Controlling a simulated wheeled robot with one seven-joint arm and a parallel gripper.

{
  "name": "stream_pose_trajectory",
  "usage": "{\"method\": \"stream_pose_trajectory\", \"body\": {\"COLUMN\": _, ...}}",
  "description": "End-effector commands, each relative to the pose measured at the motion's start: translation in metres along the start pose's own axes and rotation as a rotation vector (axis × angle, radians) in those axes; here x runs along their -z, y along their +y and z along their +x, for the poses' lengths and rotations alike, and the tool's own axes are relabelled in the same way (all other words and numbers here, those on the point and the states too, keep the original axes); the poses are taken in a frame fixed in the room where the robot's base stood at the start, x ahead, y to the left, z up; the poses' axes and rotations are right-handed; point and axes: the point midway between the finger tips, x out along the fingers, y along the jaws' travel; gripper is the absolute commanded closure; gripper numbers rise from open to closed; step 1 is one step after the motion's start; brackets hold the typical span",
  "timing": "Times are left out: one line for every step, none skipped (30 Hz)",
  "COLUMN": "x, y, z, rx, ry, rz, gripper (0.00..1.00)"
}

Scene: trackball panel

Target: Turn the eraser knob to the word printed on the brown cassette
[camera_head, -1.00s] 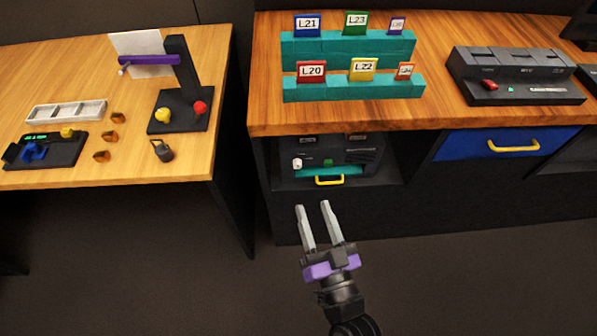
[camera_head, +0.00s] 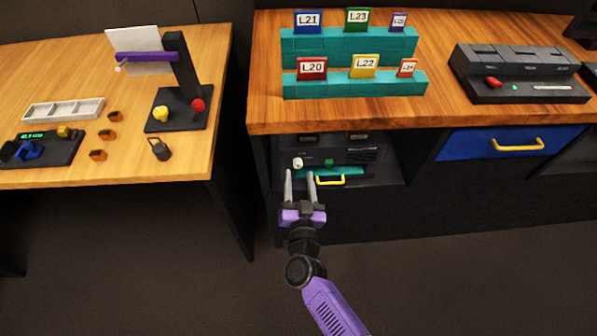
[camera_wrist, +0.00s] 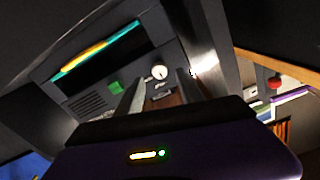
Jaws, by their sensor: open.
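A dark device (camera_head: 352,157) stands in the open bay under the right counter. It has a white round knob (camera_head: 297,163) on its left and a green button (camera_head: 329,162) beside it. The knob (camera_wrist: 159,72) also shows in the wrist view, just beyond my fingertips and roughly between them. I cannot read which way it points. My gripper (camera_head: 300,174) is open and empty in front of the device's left side, apart from the knob. I cannot make out a brown cassette. A brown patch (camera_wrist: 165,101) shows between my fingers in the wrist view, but I cannot tell what it is.
A teal tray with a yellow handle (camera_head: 330,180) sits low on the device. Teal steps (camera_head: 350,85) on the counter hold several labelled coloured cards. A blue drawer (camera_head: 490,143) is to the right. The wooden table (camera_head: 190,160) stands left across a gap.

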Motion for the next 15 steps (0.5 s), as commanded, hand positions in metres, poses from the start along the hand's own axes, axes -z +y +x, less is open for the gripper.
{"method": "stream_pose_trajectory", "body": {"x": -0.001, "y": 0.001, "z": 0.008, "rx": -0.001, "ry": 0.002, "rz": 0.0, "gripper": 0.55}}
{"method": "stream_pose_trajectory", "body": {"x": -0.001, "y": 0.001, "z": 0.012, "rx": -0.001, "ry": 0.002, "rz": 0.0, "gripper": 0.55}}
{"method": "stream_pose_trajectory", "body": {"x": -0.001, "y": 0.0, "z": 0.017, "rx": -0.001, "ry": 0.003, "rz": 0.0, "gripper": 0.55}}
{"method": "stream_pose_trajectory", "body": {"x": -0.001, "y": 0.0, "z": 0.02, "rx": -0.001, "ry": 0.002, "rz": 0.0, "gripper": 0.55}}
{"method": "stream_pose_trajectory", "body": {"x": -0.001, "y": 0.001, "z": 0.022, "rx": -0.001, "ry": 0.001, "rz": 0.0, "gripper": 0.55}}
{"method": "stream_pose_trajectory", "body": {"x": -0.001, "y": 0.001, "z": 0.025, "rx": 0.0, "ry": 0.0, "rz": 0.0, "gripper": 0.55}}
{"method": "stream_pose_trajectory", "body": {"x": -0.001, "y": 0.0, "z": 0.027, "rx": 0.0, "ry": 0.001, "rz": 0.0, "gripper": 0.55}}
{"method": "stream_pose_trajectory", "body": {"x": 0.0, "y": 0.0, "z": 0.029, "rx": 0.0, "ry": 0.001, "rz": 0.001, "gripper": 0.55}}
{"method": "stream_pose_trajectory", "body": {"x": 0.0, "y": 0.0, "z": 0.03, "rx": 0.0, "ry": 0.001, "rz": 0.001, "gripper": 0.55}}
{"method": "stream_pose_trajectory", "body": {"x": 0.0, "y": 0.0, "z": 0.031, "rx": 0.0, "ry": 0.0, "rz": 0.001, "gripper": 0.55}}
{"method": "stream_pose_trajectory", "body": {"x": 0.0, "y": 0.0, "z": 0.031, "rx": 0.0, "ry": 0.0, "rz": 0.001, "gripper": 0.55}}
{"method": "stream_pose_trajectory", "body": {"x": 0.0, "y": 0.0, "z": 0.031, "rx": 0.0, "ry": 0.0, "rz": 0.001, "gripper": 0.55}}
{"method": "stream_pose_trajectory", "body": {"x": 0.0, "y": 0.0, "z": 0.031, "rx": 0.0, "ry": 0.0, "rz": 0.001, "gripper": 0.55}}
{"method": "stream_pose_trajectory", "body": {"x": 0.0, "y": 0.0, "z": 0.031, "rx": 0.0, "ry": 0.0, "rz": 0.001, "gripper": 0.55}}
{"method": "stream_pose_trajectory", "body": {"x": 0.0, "y": 0.0, "z": 0.031, "rx": 0.0, "ry": 0.0, "rz": 0.001, "gripper": 0.55}}
